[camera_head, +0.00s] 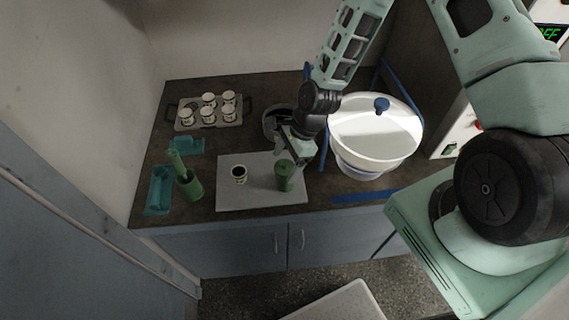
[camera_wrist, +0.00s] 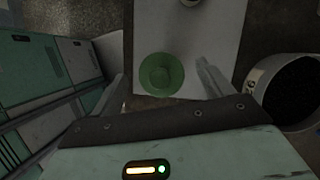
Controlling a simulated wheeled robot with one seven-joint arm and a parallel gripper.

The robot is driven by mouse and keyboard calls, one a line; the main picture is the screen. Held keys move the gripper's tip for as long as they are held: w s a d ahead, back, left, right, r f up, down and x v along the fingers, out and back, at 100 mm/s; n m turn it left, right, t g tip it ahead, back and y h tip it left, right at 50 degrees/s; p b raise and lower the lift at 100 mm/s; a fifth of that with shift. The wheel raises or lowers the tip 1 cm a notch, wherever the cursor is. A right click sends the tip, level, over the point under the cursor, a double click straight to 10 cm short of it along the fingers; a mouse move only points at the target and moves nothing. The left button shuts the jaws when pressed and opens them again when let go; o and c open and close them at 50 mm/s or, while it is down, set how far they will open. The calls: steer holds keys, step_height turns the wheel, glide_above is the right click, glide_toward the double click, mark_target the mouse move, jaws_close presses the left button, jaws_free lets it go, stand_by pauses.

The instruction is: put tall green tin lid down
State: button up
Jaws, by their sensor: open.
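The tall green tin (camera_head: 284,182) stands upright near the right side of a grey mat (camera_head: 232,200) on the dark counter. Its green lid (camera_head: 284,165) appears to sit on top of it. In the wrist view the lid (camera_wrist: 161,74) is a round green disc with a smaller circle in its middle, hiding the tin below. My gripper (camera_head: 294,158) is just above and behind the tin. In the wrist view my gripper (camera_wrist: 165,84) is open, one finger on each side of the lid, with gaps visible. I cannot tell its exact height above the lid.
A small cup (camera_head: 239,180) with dark contents stands left on the mat. A green container (camera_head: 190,190), teal trays (camera_head: 157,190) and a tray of several cups (camera_head: 183,126) are further left. A dark round pan (camera_head: 270,124) is behind; a white bowl (camera_head: 375,150) stands right.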

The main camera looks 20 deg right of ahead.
steer(key=shift+a+f, duration=0.15)
steer(key=shift+f, duration=0.2)
steer(key=c, duration=1.1)
